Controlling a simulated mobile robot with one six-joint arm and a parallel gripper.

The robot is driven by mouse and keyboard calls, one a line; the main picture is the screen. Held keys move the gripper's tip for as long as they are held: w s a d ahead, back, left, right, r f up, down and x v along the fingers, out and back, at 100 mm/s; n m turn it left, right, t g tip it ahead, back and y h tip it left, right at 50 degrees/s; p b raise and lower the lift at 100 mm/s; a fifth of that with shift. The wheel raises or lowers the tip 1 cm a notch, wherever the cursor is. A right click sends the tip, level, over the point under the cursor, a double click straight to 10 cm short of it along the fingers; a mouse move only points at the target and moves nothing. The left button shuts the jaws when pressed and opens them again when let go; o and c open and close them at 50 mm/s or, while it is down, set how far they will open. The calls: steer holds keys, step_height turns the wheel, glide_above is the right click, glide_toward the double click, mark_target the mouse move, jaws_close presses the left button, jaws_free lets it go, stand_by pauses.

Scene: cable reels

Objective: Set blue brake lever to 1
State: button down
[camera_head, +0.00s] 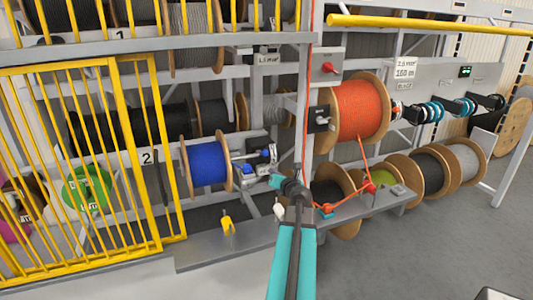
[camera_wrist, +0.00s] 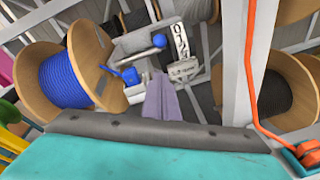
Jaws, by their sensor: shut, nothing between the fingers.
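The blue cable reel (camera_head: 207,163) sits on its shaft left of my arm, and it also shows in the wrist view (camera_wrist: 65,80). Beside its right flange is a grey mechanism with small blue parts (camera_head: 265,154). In the wrist view these are a round blue knob (camera_wrist: 159,40) and a blue handle piece (camera_wrist: 130,76) nearer the reel. I cannot tell for certain which is the brake lever. A white label plate (camera_wrist: 182,50) with dark marks stands right of the knob. My gripper (camera_wrist: 160,97) is shut and empty, below and apart from the blue parts.
A grey ledge (camera_head: 195,252) with a yellow handle (camera_head: 227,225) runs in front. An orange reel (camera_head: 360,108) hangs to the right, its orange cable (camera_wrist: 250,80) passing close right of my gripper. A rack post (camera_wrist: 235,60) stands on that side. A yellow cage (camera_head: 75,170) is at left.

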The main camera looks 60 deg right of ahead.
steer(key=w+d+r+m+t+b, duration=0.1)
steer(key=d+r+m+t, duration=0.1)
steer(key=m, duration=1.1)
steer(key=w+d+r+m+t+b, duration=0.1)
steer(key=r+m, duration=0.4)
steer(key=m, duration=0.9)
steer(key=shift+w+d+t, duration=0.4)
steer(key=shift+d+t, duration=0.05)
steer(key=shift+t, duration=0.05)
steer(key=shift+w, duration=0.15)
